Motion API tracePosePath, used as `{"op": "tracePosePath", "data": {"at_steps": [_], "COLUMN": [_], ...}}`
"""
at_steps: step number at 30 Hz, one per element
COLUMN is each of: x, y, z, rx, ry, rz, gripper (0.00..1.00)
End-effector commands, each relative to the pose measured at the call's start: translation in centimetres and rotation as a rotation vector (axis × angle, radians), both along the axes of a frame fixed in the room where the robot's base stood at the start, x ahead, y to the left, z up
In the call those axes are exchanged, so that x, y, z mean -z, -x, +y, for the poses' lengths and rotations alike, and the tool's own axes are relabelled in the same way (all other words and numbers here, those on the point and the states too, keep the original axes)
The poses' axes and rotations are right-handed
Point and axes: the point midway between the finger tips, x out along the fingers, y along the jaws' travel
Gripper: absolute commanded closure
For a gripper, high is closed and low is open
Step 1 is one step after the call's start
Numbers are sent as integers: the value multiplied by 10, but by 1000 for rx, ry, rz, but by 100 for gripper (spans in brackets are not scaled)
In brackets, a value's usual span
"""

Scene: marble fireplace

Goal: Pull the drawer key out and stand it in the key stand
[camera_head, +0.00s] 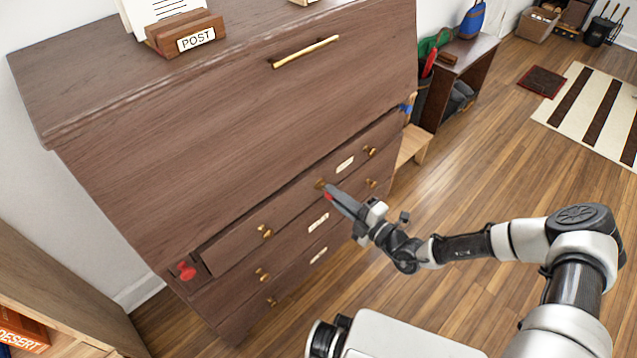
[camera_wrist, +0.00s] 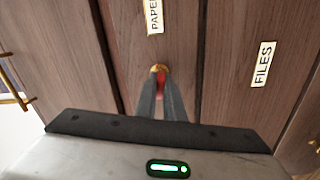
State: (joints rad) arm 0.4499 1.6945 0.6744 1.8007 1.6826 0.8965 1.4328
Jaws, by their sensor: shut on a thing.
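My gripper (camera_head: 331,192) is at the top drawer (camera_head: 290,210) of the brown bureau, its fingers shut on the drawer key (camera_wrist: 161,83). Only a red part of the key shows between the fingertips. The fingers hide most of it. Its far end meets a brass lock plate (camera_head: 320,184) on the drawer front, which also shows in the wrist view (camera_wrist: 159,69). I cannot tell how deep the key sits. No key stand can be made out for certain. A red knob-like thing (camera_head: 186,270) is at the bureau's left end, beside the top drawer.
Brass knobs (camera_head: 266,231) and white labels (camera_head: 345,164) are on the drawer fronts close to my gripper. A long brass handle (camera_head: 305,52) is on the slanted lid above. A POST holder (camera_head: 186,33) stands on top. Open wooden floor (camera_head: 470,190) lies to the right.

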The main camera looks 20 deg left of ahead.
Motion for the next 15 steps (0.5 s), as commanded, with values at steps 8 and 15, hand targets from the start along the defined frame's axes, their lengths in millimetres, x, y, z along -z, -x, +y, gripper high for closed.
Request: {"op": "tracePosePath", "data": {"at_steps": [8, 15], "x": [1, 2], "y": [3, 5], "z": [-4, -8], "rx": [-3, -3], "ry": [2, 2], "rz": [3, 4], "gripper": [100, 100]}}
